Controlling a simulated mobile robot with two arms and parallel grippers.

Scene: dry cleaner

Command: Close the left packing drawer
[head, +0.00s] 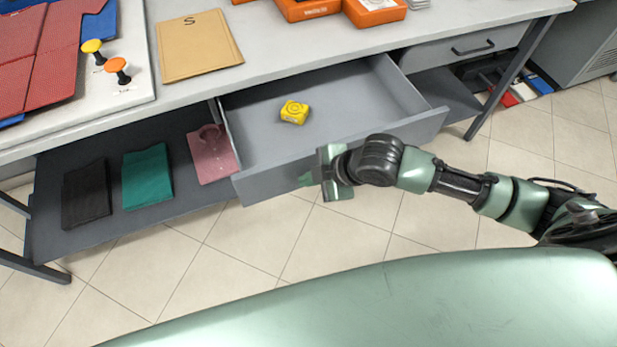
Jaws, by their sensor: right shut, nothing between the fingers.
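The left packing drawer (270,171) is pulled out from under the grey table, and its inside shows. A small yellow object (294,112) lies in it, towards the back. My right gripper (310,178) is shut and empty at the outer face of the drawer front, near its middle. Its fingertips are at or very close to that face; I cannot tell if they touch. The gripper hides part of the drawer front, and no handle of this drawer shows. My left gripper is not in view.
A second drawer (462,48) with a black handle is shut, to the right. The tabletop (275,52) bears a tan envelope (197,47) and orange boxes (374,10). Folded cloths, such as a teal one (147,178), lie on the lower shelf (105,222). Tiled floor is clear in front.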

